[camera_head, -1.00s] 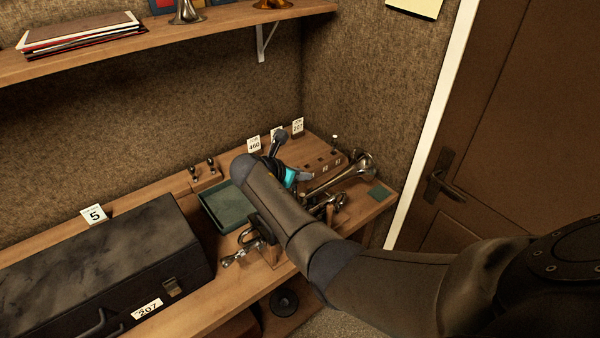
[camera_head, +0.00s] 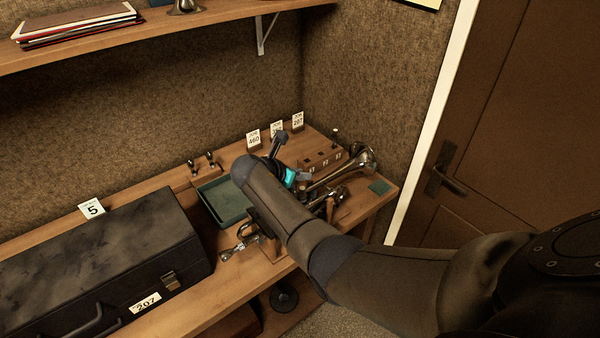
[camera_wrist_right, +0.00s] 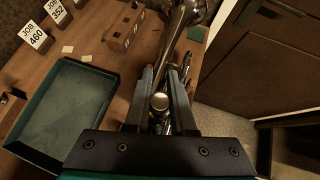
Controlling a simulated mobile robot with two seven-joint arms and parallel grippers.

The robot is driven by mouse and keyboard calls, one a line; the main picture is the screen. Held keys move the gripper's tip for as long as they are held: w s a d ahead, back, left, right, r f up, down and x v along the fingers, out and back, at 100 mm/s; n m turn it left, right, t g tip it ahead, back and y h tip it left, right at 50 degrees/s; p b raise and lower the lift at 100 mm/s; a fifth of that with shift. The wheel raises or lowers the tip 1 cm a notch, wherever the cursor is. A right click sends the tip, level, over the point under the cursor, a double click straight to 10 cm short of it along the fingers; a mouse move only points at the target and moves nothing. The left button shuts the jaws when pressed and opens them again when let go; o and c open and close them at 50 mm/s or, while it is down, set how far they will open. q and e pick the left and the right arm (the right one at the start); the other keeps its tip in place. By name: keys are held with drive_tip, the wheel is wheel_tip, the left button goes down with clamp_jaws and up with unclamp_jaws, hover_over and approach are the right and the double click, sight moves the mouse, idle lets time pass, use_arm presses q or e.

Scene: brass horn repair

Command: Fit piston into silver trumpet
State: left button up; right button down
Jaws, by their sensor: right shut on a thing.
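The silver trumpet (camera_head: 360,163) lies in a wooden holder on the bench. Its bell points to the back right, and my right arm hides its middle. The bell also shows at the top of the right wrist view (camera_wrist_right: 190,14). My right gripper (camera_wrist_right: 160,84) is shut on the piston, whose round pale cap (camera_wrist_right: 159,101) shows between the fingers, over the trumpet's valve area. The piston's lower part is hidden, so I cannot tell how far it is in a valve casing. My forearm covers most of this gripper in the head view. My left gripper is out of view.
A green tray (camera_head: 204,193) lies left of the trumpet. A wooden block with numbered slots (camera_head: 322,160) stands behind it, near the job cards (camera_head: 253,138). A black case (camera_head: 100,262) fills the bench's left part. A shelf (camera_head: 150,42) hangs above; a door (camera_head: 500,130) is at right.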

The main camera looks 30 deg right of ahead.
sight(300, 187)
drive_tip(key=shift+f+b, duration=1)
drive_tip(key=shift+f, duration=0.6)
drive_tip(key=shift+r+p, duration=1.45)
drive_tip(key=shift+p, duration=0.25)
drive_tip(key=shift+r+p, duration=0.5)
drive_tip(key=shift+r, duration=0.85)
drive_tip(key=shift+f, duration=0.15)
drive_tip(key=shift+f+b, duration=0.3)
drive_tip(key=shift+f+b, duration=1.55)
drive_tip(key=shift+f, duration=0.85)
